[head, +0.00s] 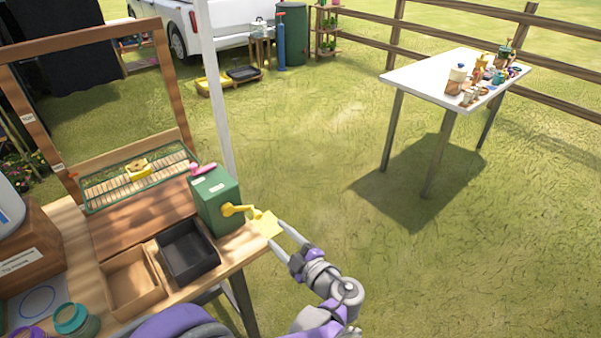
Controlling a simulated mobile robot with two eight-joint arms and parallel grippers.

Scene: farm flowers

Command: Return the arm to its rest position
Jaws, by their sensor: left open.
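My left gripper (277,232) is at the right corner of the wooden workbench (130,230), with its two pale fingers apart. A flat yellow piece (266,223) lies right at its fingertips; I cannot tell if they touch. A green box (215,199) with a yellow crank (237,209) and a pink part on top stands on the bench, just left of the fingers. My left arm reaches in from the bottom of the view. My right gripper is not in view.
A black tray (187,268) and a wooden tray (132,301) sit along the bench's front. A green wire rack (103,199) and a mirror-like wooden frame stand behind. A white post (213,100) rises behind the green box. Grass is open to the right, before a white table (425,76).

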